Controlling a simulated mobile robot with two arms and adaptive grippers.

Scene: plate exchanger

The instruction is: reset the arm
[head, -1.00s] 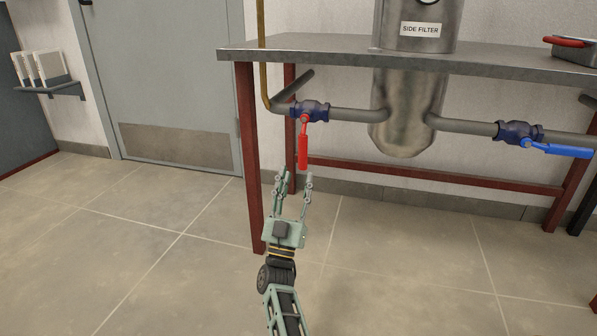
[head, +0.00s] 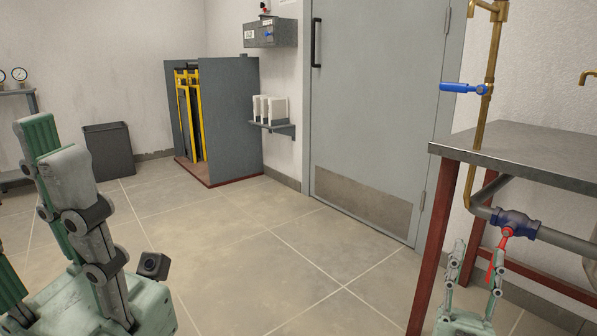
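My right gripper (head: 478,257) is low at the right in the head view, fingers pointing up with a clear gap. It is just below the blue-bodied valve (head: 517,224) with the red lever (head: 508,234). The lever hangs down and is partly hidden by the right finger; I cannot tell whether they touch. My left gripper (head: 55,150) is large and close at the lower left, its fingers pointing up and partly cut off by the frame. One finger overlaps the other, so its opening is unclear. I see nothing held in either gripper.
The metal table (head: 535,150) with red legs is at the right, beside a brass pipe with a blue-handled valve (head: 462,88). The middle floor is clear.

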